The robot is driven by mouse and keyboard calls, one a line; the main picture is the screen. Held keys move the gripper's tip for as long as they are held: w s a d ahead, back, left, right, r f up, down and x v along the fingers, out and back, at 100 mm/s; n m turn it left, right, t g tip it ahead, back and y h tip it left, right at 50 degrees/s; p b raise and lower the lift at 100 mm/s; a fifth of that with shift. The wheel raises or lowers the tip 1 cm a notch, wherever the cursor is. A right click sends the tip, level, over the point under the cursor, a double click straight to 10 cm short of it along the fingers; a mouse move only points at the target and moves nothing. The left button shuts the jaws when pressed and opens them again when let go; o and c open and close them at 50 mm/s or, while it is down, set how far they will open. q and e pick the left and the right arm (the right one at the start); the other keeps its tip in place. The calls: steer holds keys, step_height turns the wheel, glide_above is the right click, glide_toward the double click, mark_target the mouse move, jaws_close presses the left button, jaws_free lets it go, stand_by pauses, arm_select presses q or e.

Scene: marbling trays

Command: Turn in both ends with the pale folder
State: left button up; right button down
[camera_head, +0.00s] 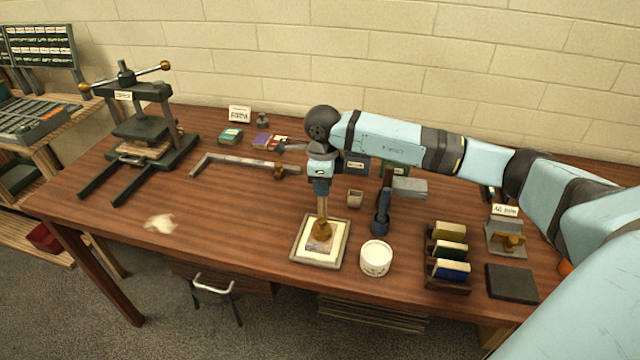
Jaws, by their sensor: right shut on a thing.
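My right gripper (321,188) points straight down near the table's middle, shut on an upright tan-handled tool (322,207) with a wider brown lower end that looks like a brush. The tool's lower end is over a small brown and pale piece (319,246) on a pale sheet in a shallow framed tray (299,254). I cannot tell if the tool touches the piece, as its lower end covers part of it. I cannot make out a pale folder for certain. My left gripper is not in view.
A white pot (375,260) and an upright blue-handled tool (381,218) stand just right of the tray. A rack of coloured blocks (449,286) and a dark slab (511,284) are farther right. A press (140,130) stands at left; a pale cloth (160,223) lies before it.

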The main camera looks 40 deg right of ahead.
steer(key=shift+s+d, duration=0.1)
stand_by(0.3)
steer(key=shift+s+d, duration=0.25)
steer(key=shift+s, duration=0.05)
steer(key=shift+s+d, duration=0.1)
steer(key=shift+s+d, duration=0.15)
steer(key=shift+s, duration=0.05)
stand_by(0.4)
steer(key=shift+d, duration=0.1)
steer(key=shift+s+d+b, duration=0.2)
steer(key=shift+s+b, duration=0.1)
steer(key=shift+s, duration=0.05)
steer(key=shift+s+d, duration=0.1)
stand_by(0.4)
steer(key=shift+s+d, duration=0.2)
stand_by(0.4)
